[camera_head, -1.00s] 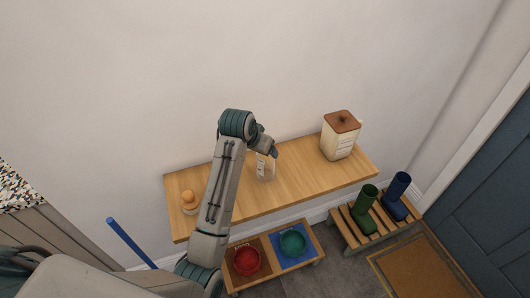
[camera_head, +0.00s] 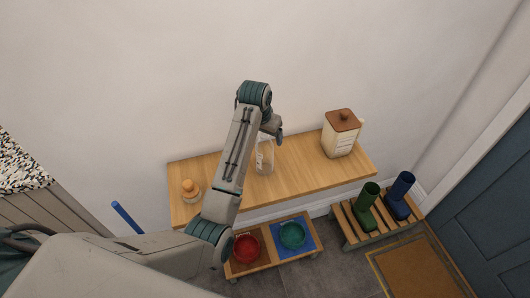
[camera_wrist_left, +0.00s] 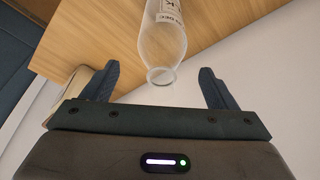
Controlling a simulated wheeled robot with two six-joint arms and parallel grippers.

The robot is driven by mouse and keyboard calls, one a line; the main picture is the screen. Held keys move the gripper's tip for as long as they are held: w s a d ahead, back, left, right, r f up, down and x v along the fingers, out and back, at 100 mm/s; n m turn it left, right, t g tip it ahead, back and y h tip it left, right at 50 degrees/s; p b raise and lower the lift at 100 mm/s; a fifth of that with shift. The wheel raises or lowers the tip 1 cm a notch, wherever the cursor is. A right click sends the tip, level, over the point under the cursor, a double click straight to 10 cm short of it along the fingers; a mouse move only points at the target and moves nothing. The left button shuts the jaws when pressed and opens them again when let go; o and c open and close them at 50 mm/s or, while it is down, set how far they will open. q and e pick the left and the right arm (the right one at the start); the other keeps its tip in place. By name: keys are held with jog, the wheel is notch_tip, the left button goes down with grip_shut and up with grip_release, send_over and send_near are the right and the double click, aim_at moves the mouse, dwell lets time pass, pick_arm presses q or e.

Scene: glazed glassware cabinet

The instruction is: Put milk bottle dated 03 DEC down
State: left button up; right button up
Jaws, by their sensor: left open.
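The clear glass milk bottle (camera_head: 265,160) with a pale label stands upright on the wooden shelf (camera_head: 300,178), partly behind my left arm. In the left wrist view the bottle (camera_wrist_left: 163,45) shows with its mouth toward me; its label is only partly visible and I cannot read the full date. My left gripper (camera_head: 274,128) is above the bottle. In the wrist view its two fingers (camera_wrist_left: 158,82) are spread wide, with the bottle's mouth beyond and between them, not gripped. My right gripper is not in view.
A cream canister with a brown lid (camera_head: 341,138) stands on the shelf to the right. A small jar with an orange top (camera_head: 190,189) stands at the left end. Below are a red bowl (camera_head: 246,248), a teal bowl (camera_head: 292,234) and a boot rack (camera_head: 352,232).

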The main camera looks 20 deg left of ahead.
pick_arm(q)
jog(key=shift+p+x, duration=0.45)
jog(key=shift+x, duration=0.6)
jog(key=shift+w+a+f, duration=0.1)
jog(key=shift+f, duration=0.45)
jog(key=shift+c, duration=0.2)
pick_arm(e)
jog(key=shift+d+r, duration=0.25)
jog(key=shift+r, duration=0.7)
pick_arm(q)
jog(key=c, duration=1.1)
grip_shut()
jog(key=shift+r, duration=0.1)
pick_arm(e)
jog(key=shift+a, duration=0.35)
